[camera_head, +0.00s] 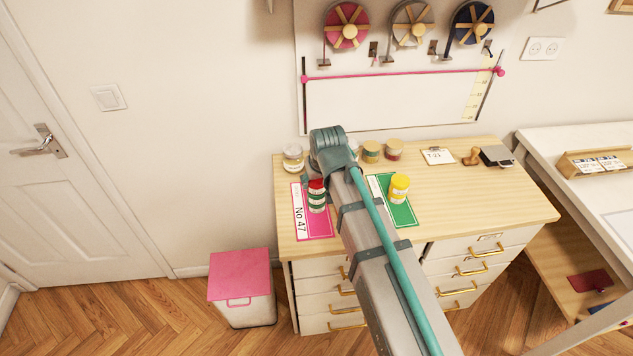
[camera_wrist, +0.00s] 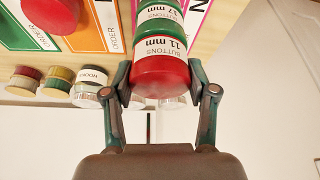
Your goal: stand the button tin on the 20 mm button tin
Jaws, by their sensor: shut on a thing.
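A red button tin (camera_wrist: 160,72) labelled "BUTTONS 11 mm" is between the fingers of my gripper (camera_wrist: 159,92), which is shut on it. A green tin (camera_wrist: 162,16) labelled "BUTTONS 17 mm" lines up directly with it in the wrist view; I cannot tell whether the two touch. In the head view the red-topped column of tins (camera_head: 317,196) shows at the pink card, beside my arm. The top edge of the wrist view cuts off whatever is under the green tin. I cannot read a 20 mm label in either view.
A pink card (camera_head: 299,210) and a green card (camera_head: 407,212) lie on the wooden cabinet top (camera_head: 470,205). A yellow-lidded tin (camera_head: 399,188) stands on the green card. Several small tins (camera_head: 371,151) stand along the back.

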